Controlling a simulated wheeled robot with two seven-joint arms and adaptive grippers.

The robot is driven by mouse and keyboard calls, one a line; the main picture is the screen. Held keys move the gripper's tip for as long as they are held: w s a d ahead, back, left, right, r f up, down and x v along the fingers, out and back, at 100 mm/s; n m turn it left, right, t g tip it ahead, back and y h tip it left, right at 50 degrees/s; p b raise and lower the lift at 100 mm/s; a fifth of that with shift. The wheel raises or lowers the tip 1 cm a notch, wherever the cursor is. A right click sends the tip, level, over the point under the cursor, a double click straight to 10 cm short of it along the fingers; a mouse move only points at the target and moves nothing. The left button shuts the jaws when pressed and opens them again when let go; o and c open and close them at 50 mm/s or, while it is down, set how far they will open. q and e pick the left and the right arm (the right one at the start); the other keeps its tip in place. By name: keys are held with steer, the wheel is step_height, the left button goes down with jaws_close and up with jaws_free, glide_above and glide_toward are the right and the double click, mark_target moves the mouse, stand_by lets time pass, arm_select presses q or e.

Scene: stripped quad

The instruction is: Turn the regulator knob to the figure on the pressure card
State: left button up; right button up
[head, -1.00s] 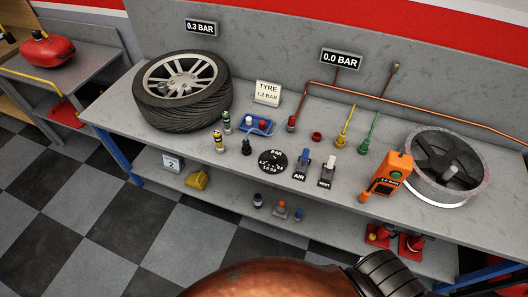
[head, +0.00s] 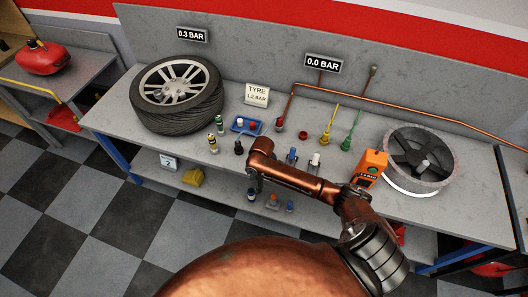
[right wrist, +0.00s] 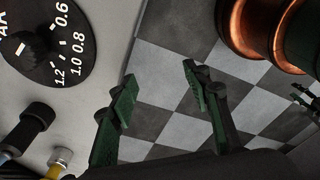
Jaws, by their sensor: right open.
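The pressure card (head: 257,95) stands at the back of the bench and reads TYRE 1.2 BAR. The regulator knob, a round black dial with white figures, shows at the upper left of the right wrist view (right wrist: 45,45), with 0.6, 0.8, 1.0 and 1.2 readable; its setting I cannot tell. In the head view my right arm covers it. My right gripper (right wrist: 160,78) is open and empty, its green-padded fingers beside the dial, apart from it, with floor between them. In the head view the gripper (head: 254,186) is near the bench's front edge. My left gripper is out of view.
Black and yellow-topped fittings (head: 213,143) stand left of the knob's place. Blue and white levers (head: 315,161) stand right of it. Wall signs read 0.3 BAR (head: 192,34) and 0.0 BAR (head: 323,64).

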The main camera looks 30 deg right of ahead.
steer(key=w+d+r+n, duration=0.1)
steer(key=w+d+r, duration=0.4)
steer(key=w+d+r+n+h, duration=0.1)
steer(key=w+d+r, duration=0.4)
steer(key=shift+w+d+g, duration=0.15)
steer(key=shift+w+g, duration=0.05)
steer(key=shift+g, duration=0.1)
steer(key=shift+f, duration=3.75)
steer(key=shift+c, duration=0.6)
